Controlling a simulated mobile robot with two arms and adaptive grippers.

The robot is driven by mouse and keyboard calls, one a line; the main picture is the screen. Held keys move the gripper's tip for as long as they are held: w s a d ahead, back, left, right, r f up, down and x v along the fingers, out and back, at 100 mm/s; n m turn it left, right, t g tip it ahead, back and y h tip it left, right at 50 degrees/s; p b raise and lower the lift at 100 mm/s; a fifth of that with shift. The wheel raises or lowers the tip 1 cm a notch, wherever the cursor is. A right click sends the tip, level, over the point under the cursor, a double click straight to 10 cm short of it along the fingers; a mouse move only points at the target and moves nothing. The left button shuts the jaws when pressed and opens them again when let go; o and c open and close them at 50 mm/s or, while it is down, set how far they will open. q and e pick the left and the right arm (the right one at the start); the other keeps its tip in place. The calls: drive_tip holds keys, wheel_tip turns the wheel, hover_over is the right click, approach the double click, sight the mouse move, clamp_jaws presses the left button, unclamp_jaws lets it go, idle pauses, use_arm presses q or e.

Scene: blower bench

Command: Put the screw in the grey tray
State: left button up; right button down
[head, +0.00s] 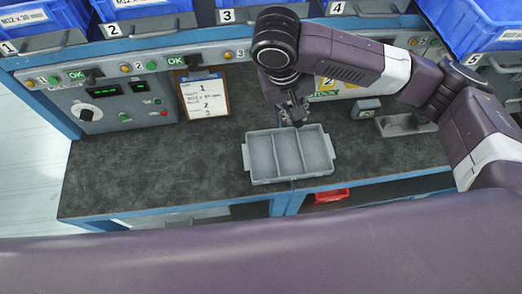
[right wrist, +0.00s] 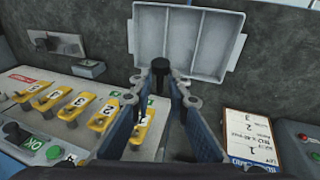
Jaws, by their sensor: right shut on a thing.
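The grey tray (head: 290,182) stands on the dark bench top near its front edge. It has three compartments, which look empty. It also shows at the top of the right wrist view (right wrist: 165,35). My right gripper (head: 292,117) is above the bench by the tray's back edge, pointing down. In the right wrist view its fingers (right wrist: 162,90) are shut on the screw (right wrist: 160,66), whose dark round end shows between the fingertips. The rest of the screw is mostly hidden by the fingers. My left gripper is in neither view.
A clipboard (head: 205,97) leans at the back, beside a control panel (head: 115,100). Blue bins (head: 265,12) line the shelf above. A small grey box (head: 366,108) and a metal holder (head: 405,125) are on the right. The bench left of the tray is clear.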

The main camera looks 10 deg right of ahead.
drive_tip(key=b, duration=0.3)
hover_over(288, 157)
wheel_tip(288, 157, down, 8)
drive_tip(key=f, duration=0.5)
drive_tip(key=f+p, duration=0.1)
drive_tip(key=f, duration=0.1)
drive_tip(key=shift+a, duration=0.3)
wheel_tip(288, 157, down, 5)
drive_tip(key=shift+w+f, duration=0.1)
drive_tip(key=shift+f, duration=0.25)
drive_tip(key=shift+s+f, duration=0.2)
drive_tip(key=shift+s, duration=0.05)
drive_tip(key=c, duration=2.1)
unclamp_jaws()
drive_tip(key=shift+f, duration=0.2)
drive_tip(key=shift+w, duration=0.1)
